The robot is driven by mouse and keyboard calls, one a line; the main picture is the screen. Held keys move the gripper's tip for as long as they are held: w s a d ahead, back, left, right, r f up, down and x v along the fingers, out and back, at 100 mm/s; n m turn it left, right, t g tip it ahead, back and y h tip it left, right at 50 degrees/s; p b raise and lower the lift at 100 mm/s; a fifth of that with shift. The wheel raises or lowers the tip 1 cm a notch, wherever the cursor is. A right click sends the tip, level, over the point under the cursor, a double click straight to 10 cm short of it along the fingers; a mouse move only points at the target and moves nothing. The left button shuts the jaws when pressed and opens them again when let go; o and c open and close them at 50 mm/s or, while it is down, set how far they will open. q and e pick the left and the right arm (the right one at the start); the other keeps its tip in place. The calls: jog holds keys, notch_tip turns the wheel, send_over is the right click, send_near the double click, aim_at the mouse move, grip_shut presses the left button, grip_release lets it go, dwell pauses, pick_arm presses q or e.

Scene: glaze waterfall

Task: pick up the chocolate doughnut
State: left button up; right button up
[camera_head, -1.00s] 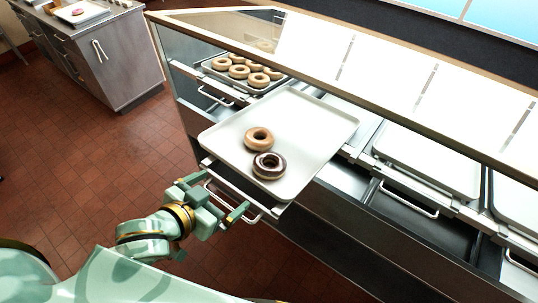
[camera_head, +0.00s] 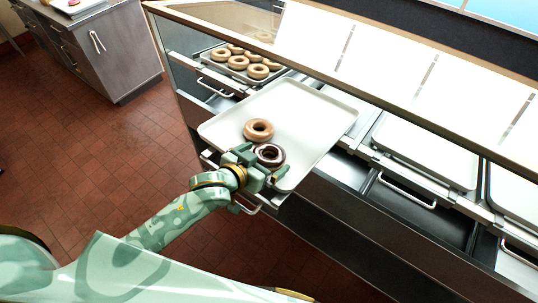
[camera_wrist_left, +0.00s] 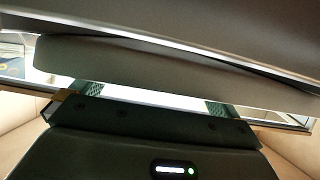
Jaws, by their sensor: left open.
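The chocolate doughnut (camera_head: 269,153) is a dark brown ring lying on a pale tray (camera_head: 305,118). A plain tan doughnut (camera_head: 258,130) lies just behind it on the same tray. My left gripper (camera_head: 262,162) is open at the tray's front edge, its fingers on either side of the chocolate doughnut's near part and hiding some of it. I cannot tell whether the fingers touch it. The left wrist view shows dark gripper parts (camera_wrist_left: 150,125) close up and a large grey shape across the top; no doughnut can be made out there. My right gripper is not in view.
A back tray (camera_head: 222,67) holds several plain doughnuts inside the glass-topped counter. Empty trays (camera_head: 425,148) sit in drawers to the right. A metal cabinet (camera_head: 105,55) stands at the upper left. The tiled floor (camera_head: 80,150) is open at the left.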

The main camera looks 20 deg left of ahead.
pick_arm(q)
jog(key=shift+x, duration=0.8)
jog(key=shift+s, duration=0.1)
jog(key=c, duration=0.9)
jog(key=shift+c, duration=0.2)
jog(key=shift+r, duration=0.2)
